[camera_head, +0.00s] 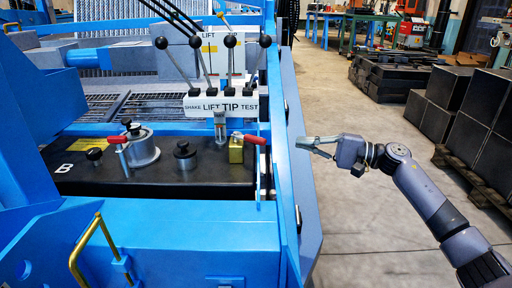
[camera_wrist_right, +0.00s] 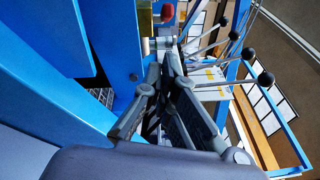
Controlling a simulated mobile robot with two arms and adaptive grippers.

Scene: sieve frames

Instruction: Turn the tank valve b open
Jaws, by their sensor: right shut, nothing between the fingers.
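The black tank (camera_head: 75,180) carries a white letter B at its left end. Two red-handled levers show on its top: a left one (camera_head: 117,140) beside a round metal cap, and a right one (camera_head: 254,140) beside a brass block (camera_head: 236,150). I cannot tell from the picture which of them is valve b. My right gripper (camera_head: 305,143) is shut and empty, just right of the blue frame rail and apart from the right lever. In the right wrist view my fingers (camera_wrist_right: 165,62) point toward a red handle (camera_wrist_right: 167,13) and brass block (camera_wrist_right: 145,20). My left gripper is out of view.
The blue side rail (camera_head: 283,150) stands between my right gripper and the tank. Black-knobbed levers (camera_head: 231,60) rise behind a panel reading SHAKE LIFT TIP TEST (camera_head: 222,105). A brass handle (camera_head: 84,250) is at front left. Open floor (camera_head: 345,220) lies right; dark blocks (camera_head: 465,135) stand beyond.

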